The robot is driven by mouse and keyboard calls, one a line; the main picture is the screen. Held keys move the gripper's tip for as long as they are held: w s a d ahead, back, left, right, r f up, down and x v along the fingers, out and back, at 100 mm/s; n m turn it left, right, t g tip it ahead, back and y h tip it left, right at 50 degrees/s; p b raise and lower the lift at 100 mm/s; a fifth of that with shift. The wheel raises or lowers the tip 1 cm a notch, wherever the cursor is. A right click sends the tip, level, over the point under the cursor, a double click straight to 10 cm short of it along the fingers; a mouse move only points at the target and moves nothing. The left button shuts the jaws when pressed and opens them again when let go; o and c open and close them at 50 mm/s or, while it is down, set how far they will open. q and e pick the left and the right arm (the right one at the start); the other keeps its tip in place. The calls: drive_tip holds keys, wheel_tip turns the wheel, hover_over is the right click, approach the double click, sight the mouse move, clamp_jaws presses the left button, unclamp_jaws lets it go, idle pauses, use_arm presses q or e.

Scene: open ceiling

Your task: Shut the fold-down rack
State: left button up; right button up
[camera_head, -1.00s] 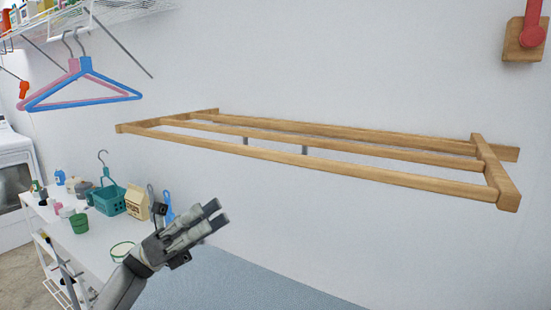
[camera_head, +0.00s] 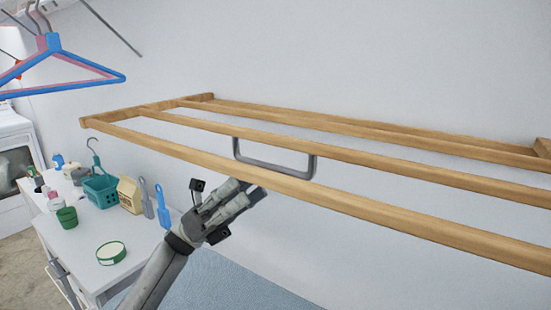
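The wooden fold-down rack (camera_head: 300,181) stands out from the white wall, folded down and roughly level, with several long bars. A grey metal U-shaped bracket (camera_head: 275,166) shows between its bars, behind the front bar. My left gripper (camera_head: 255,192) is just below the front bar, left of the middle, its fingertips close under the bar. I cannot tell whether they touch it. Its fingers lie close together and I cannot see a clear gap between them. The right end of the rack is cut off by the frame. My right gripper is not in view.
Blue and pink hangers (camera_head: 60,68) hang at the upper left. A white table (camera_head: 75,250) at the left holds a teal basket (camera_head: 101,191), a wooden box (camera_head: 130,195), a green cup (camera_head: 67,217) and a round green-rimmed lid (camera_head: 111,252). The wall below the rack is clear.

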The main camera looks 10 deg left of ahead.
sight(272, 164)
use_arm(q)
drive_tip(key=p+x, duration=0.2)
drive_tip(key=x, duration=0.5)
drive_tip(key=shift+s+a, duration=0.1)
drive_tip(key=shift+s, duration=0.05)
drive_tip(key=shift+d+r+p, duration=0.25)
drive_tip(key=shift+d+p, duration=0.05)
drive_tip(key=shift+p, duration=0.1)
drive_tip(key=shift+s+d+r, duration=0.15)
drive_tip(key=shift+d+r, duration=0.15)
drive_tip(key=shift+d, duration=0.1)
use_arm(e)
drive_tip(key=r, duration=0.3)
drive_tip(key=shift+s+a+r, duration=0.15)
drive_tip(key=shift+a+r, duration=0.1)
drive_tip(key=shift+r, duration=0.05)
use_arm(q)
drive_tip(key=shift+c, duration=1)
drive_tip(key=shift+s+a, duration=0.1)
drive_tip(key=shift+a, duration=0.05)
drive_tip(key=c, duration=0.5)
clamp_jaws()
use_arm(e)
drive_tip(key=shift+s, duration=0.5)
